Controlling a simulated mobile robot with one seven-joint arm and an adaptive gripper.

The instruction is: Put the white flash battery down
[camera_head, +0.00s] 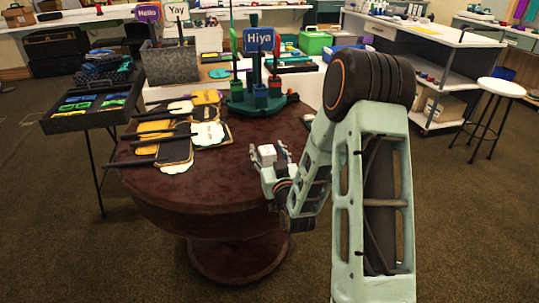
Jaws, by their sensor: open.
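The white flash battery (266,153) appears as a small pale block at the right part of the round brown table (235,185). My gripper (271,160) reaches in low from the right over the table. Its jaws are open, and the white block shows between or just beyond the fingers. I cannot tell whether a finger touches it. Its lower part is hidden by my gripper, so I cannot see clearly how it meets the tabletop.
Several yellow, black and white paddle-shaped signs (180,132) cover the table's left part. A green stand with a "Hiya" sign (258,40) stands at the back. A dark tray table (85,116) is at left, a white stool (501,88) at right. The table's front is bare.

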